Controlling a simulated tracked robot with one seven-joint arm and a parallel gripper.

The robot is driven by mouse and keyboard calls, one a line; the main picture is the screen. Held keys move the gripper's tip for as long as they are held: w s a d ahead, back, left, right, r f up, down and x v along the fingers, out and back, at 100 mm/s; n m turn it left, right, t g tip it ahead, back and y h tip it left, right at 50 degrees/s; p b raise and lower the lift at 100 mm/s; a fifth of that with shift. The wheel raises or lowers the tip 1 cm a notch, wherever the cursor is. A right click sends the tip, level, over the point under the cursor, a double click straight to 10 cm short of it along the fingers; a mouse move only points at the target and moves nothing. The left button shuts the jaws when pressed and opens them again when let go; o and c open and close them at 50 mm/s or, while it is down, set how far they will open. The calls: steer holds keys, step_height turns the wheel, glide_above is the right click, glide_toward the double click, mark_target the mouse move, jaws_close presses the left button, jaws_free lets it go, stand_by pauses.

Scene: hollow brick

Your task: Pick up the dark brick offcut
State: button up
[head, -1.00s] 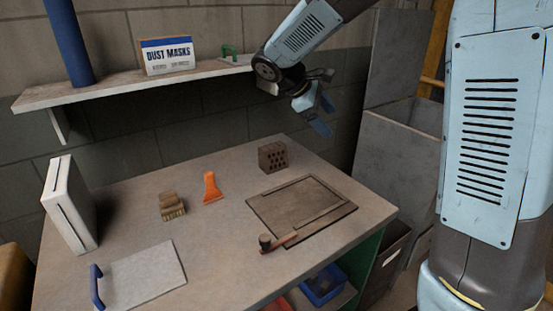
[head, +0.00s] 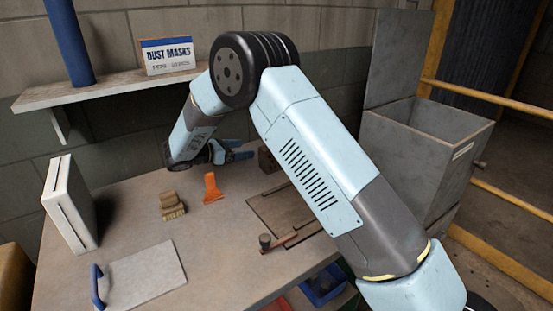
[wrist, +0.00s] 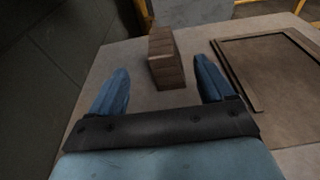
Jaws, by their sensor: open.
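The dark brick offcut (head: 267,160) is a small brown block near the back of the workbench, partly hidden by my arm in the head view.
A shelf (head: 110,87) runs along the wall above. A grey bin (head: 415,150) stands right.

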mark_target(261, 149)
steer(key=x, duration=0.8)
steer(key=shift+w+f, duration=0.2)
steer(key=shift+x, duration=2.65)
steer(key=shift+s+f, duration=0.1)
steer(key=shift+s, duration=0.1)
steer(key=shift+c, duration=0.2)
steer(key=c, duration=1.4)
